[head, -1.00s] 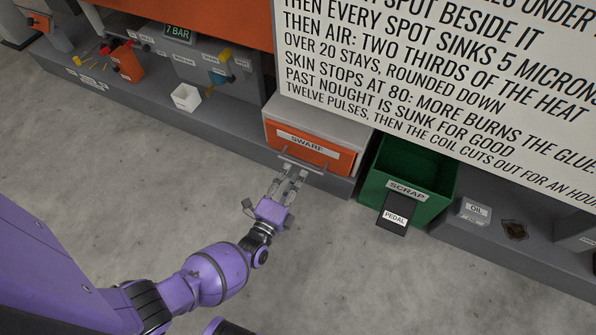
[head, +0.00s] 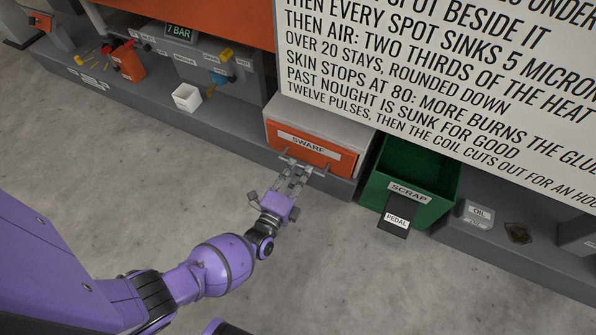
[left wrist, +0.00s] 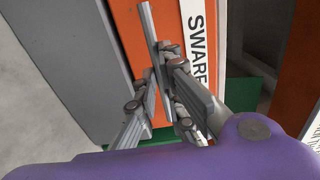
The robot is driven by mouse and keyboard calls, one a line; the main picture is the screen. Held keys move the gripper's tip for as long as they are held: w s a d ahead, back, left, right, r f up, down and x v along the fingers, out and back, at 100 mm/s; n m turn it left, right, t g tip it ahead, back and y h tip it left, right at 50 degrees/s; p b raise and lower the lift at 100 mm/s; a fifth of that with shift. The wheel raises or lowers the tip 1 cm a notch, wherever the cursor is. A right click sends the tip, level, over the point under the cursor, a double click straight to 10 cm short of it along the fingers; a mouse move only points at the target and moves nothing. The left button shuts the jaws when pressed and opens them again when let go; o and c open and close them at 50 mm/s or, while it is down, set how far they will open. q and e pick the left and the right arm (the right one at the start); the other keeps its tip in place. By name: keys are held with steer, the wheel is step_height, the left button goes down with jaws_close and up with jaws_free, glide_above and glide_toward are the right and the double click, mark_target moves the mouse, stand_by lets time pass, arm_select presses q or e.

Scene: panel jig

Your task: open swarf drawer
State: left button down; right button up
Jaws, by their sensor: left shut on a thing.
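The swarf drawer (head: 306,148) has an orange front with a "SWARF" label and sits in a pale cabinet (head: 322,118). Its front looks flush with the cabinet. A grey bar handle (head: 318,170) runs along the lower part of the front. My left gripper (head: 295,170) is at the handle, its fingers shut on the bar. In the left wrist view the handle (left wrist: 149,40) passes between the fingertips (left wrist: 160,75), in front of the orange drawer front (left wrist: 128,32). The fingers hide part of the handle. My right gripper is not in view.
A green scrap bin (head: 408,175) with a black pedal (head: 396,222) stands right of the drawer. An oil container (head: 478,212) and a dark stain (head: 517,232) lie further right. A white box (head: 187,97) sits left on the grey ledge. The floor in front is clear.

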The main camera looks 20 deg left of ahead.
arm_select(q)
steer(key=s+p, duration=0.5)
steer(key=s, duration=1.7)
steer(key=shift+a, duration=0.35)
